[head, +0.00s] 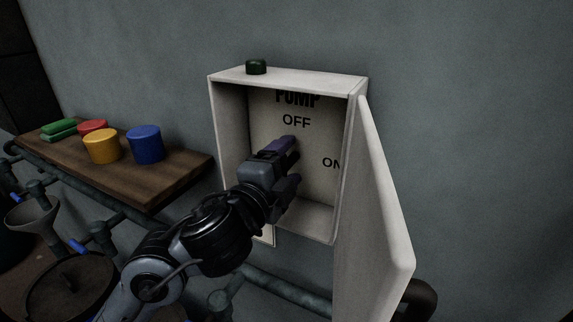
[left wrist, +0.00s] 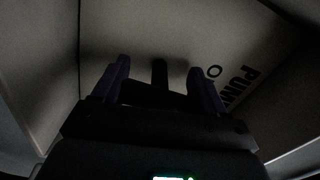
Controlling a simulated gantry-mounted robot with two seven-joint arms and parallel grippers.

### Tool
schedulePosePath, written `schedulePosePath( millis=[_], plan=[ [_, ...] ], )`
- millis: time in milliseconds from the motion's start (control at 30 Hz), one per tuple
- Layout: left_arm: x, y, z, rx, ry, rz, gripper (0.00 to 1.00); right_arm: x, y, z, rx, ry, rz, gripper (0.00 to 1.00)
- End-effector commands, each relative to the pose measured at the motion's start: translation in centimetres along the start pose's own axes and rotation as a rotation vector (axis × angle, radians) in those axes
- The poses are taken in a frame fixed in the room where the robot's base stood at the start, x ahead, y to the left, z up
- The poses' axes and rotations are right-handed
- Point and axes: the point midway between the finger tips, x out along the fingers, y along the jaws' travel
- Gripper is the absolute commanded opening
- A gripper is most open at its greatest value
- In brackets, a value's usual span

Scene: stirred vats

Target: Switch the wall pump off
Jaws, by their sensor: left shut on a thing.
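The pump box (head: 227,125) is on the wall, its door (head: 375,210) hanging open to the right. Its back panel reads PUMP, OFF at the top (head: 296,121) and ON at the right (head: 331,162). My left gripper (head: 288,165) reaches inside, below OFF and left of ON. My right gripper is not in view.
A dark green lamp or knob (head: 256,66) sits on top of the box. Pipes and a funnel (head: 32,214) are below. The wall at right is clear.

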Motion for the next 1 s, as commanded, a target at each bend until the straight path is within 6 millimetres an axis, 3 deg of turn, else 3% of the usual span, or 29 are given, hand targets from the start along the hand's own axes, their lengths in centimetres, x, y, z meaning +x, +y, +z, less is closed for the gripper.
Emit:
schedulePosePath(
  millis=[133, 167, 300, 667, 1000],
  plan=[
    [0.1, 0.3, 0.1, 0.002, -0.002, 0.006, 0.42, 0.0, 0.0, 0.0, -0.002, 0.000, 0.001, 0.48],
    [0.1, 0.3, 0.1, 0.002, -0.002, 0.006, 0.74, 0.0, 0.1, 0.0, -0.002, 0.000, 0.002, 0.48],
    [0.1, 0.3, 0.1, 0.001, -0.002, 0.005, 0.91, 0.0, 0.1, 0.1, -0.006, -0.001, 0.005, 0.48],
    [-0.4, 0.1, 0.0, 0.000, 0.000, 0.001, 0.91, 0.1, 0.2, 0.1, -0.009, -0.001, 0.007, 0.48],
    [-5.2, 0.1, 0.0, 0.000, 0.001, 0.001, 0.91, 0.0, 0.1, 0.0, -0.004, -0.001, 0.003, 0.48]
  ],
)
